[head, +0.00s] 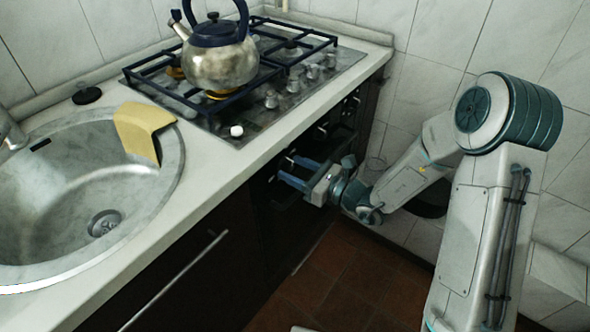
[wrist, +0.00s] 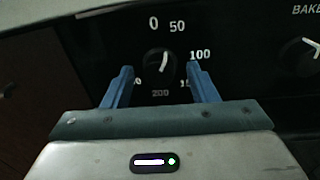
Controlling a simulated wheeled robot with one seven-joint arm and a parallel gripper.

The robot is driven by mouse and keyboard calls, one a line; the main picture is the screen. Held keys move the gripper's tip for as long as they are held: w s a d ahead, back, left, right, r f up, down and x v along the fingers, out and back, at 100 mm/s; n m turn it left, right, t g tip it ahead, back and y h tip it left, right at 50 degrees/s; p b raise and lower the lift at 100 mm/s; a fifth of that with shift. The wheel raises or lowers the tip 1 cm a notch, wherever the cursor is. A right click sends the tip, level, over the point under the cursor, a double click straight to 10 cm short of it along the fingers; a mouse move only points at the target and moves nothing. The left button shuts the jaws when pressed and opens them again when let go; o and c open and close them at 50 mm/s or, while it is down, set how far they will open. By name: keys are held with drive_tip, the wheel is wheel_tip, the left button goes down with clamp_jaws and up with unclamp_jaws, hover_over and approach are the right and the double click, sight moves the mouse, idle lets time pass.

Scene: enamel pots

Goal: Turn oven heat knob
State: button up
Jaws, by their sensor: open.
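The oven heat knob (wrist: 160,62) is black with a white pointer line, on the dark oven panel. In the wrist view it sits beyond and between the two blue fingers of my gripper (wrist: 160,82). The pointer is nearly upright, tilted slightly right. Numbers 0, 50, 100 and 200 show around it; others are partly covered by the fingers. My gripper also shows in the head view (head: 295,170), open in front of the oven front. I cannot tell whether the fingers touch the knob.
A second knob (wrist: 302,58) marked BAKE stands to the right on the panel. Above the oven, a kettle (head: 222,65) stands on the gas hob (head: 345,58). The countertop (head: 215,165) overhangs near my gripper. A sink (head: 50,190) with a yellow cloth (head: 140,125) is at left.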

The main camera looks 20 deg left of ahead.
drive_tip(key=shift+a, duration=0.1)
drive_tip(key=c, duration=1)
drive_tip(key=shift+b, duration=0.3)
drive_tip(key=n+b, duration=0.3)
drive_tip(key=n, duration=0.1)
drive_tip(key=shift+f+b, duration=0.15)
drive_tip(key=shift+b, duration=0.15)
drive_tip(key=shift+n+h+b, duration=0.3)
drive_tip(key=shift+n+b, duration=0.45)
drive_tip(key=shift+n, duration=0.05)
drive_tip(key=shift+r, duration=0.2)
